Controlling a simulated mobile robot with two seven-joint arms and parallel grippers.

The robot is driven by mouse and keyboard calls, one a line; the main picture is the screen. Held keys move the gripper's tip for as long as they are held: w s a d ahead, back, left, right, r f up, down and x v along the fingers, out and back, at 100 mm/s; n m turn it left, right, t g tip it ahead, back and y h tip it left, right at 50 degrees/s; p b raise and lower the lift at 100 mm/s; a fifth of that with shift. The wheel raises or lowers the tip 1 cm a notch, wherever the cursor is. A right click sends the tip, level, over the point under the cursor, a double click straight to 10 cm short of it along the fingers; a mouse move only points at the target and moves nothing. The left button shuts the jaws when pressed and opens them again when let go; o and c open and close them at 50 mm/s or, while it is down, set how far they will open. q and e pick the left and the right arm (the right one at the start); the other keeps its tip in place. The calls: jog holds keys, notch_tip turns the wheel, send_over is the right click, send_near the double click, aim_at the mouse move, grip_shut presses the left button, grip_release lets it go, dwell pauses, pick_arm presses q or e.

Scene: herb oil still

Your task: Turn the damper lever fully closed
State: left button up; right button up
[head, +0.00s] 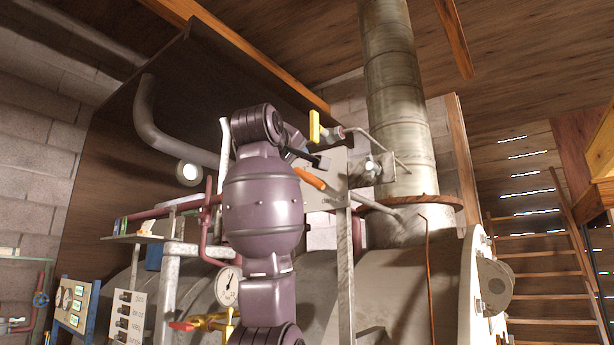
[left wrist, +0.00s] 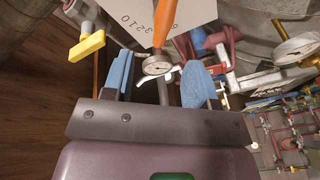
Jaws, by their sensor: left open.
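An orange-handled lever (head: 309,179) with a grey rod stands by a pale marked plate (head: 334,170) beside the flue pipe. A yellow-handled lever (head: 314,127) sits just above it. My left gripper (head: 312,158) is beside the plate, between the two handles in the picture. In the left wrist view its blue-padded fingers (left wrist: 160,82) are apart with nothing gripped. The orange handle (left wrist: 163,22) lies beyond the fingertips, in line with the gap. The yellow handle (left wrist: 87,46) is off to the left. My right gripper is out of view.
The flue pipe (head: 395,90) rises behind the plate. A grey upright post (head: 345,270) stands below it. A pressure gauge (head: 229,287) and a red-handled brass valve (head: 205,322) are lower left. A wooden ladder (head: 540,270) stands at the right.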

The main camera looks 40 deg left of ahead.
aim_at(304, 174)
pick_arm(q)
jog(key=p+x, duration=0.3)
jog(key=x, duration=0.7)
jog(key=shift+f, duration=0.1)
jog(key=shift+s, duration=0.1)
